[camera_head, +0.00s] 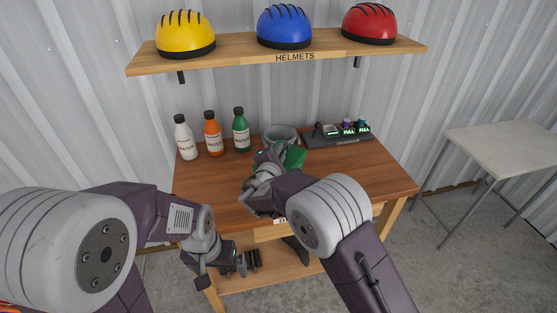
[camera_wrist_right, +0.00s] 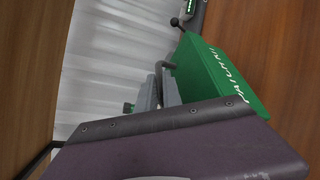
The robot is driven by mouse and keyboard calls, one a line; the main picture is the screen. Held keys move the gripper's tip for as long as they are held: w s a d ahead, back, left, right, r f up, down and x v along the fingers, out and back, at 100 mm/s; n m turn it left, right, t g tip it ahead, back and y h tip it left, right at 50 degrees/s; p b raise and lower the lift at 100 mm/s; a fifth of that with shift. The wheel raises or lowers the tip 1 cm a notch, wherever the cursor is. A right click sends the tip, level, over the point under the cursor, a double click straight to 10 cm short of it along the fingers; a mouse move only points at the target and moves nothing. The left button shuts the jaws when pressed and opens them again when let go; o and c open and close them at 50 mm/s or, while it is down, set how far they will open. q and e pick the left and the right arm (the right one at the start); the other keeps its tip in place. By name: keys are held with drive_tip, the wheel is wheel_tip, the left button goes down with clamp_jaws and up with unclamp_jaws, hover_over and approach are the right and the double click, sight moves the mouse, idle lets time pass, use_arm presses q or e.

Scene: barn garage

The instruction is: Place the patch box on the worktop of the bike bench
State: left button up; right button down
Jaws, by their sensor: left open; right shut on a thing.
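The patch box is a green box (camera_head: 295,157) with white lettering. My right gripper (camera_head: 272,160) is shut on it, over the back middle of the brown worktop (camera_head: 345,170) of the bike bench. In the right wrist view the box (camera_wrist_right: 218,80) is tilted in the picture beside the grey fingers (camera_wrist_right: 160,90). I cannot tell whether its underside touches the worktop. My left gripper (camera_head: 245,262) is open and empty, low in front of the bench. My right arm hides part of the worktop's front.
White, orange and green bottles (camera_head: 212,133) stand at the back left of the worktop. A grey round bowl-like thing (camera_head: 280,135) is just behind the box. A dark charger tray (camera_head: 338,138) is at the back right. Helmets sit on a shelf (camera_head: 230,55) above. The worktop's right part is clear.

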drive_tip(key=shift+s+a+f, duration=0.1)
drive_tip(key=shift+a+f, duration=0.05)
drive_tip(key=shift+a, duration=0.3)
wheel_tip(320, 180, down, 4)
drive_tip(key=shift+f, duration=0.1)
drive_tip(key=shift+f, duration=0.15)
drive_tip(key=c, duration=1.5)
unclamp_jaws()
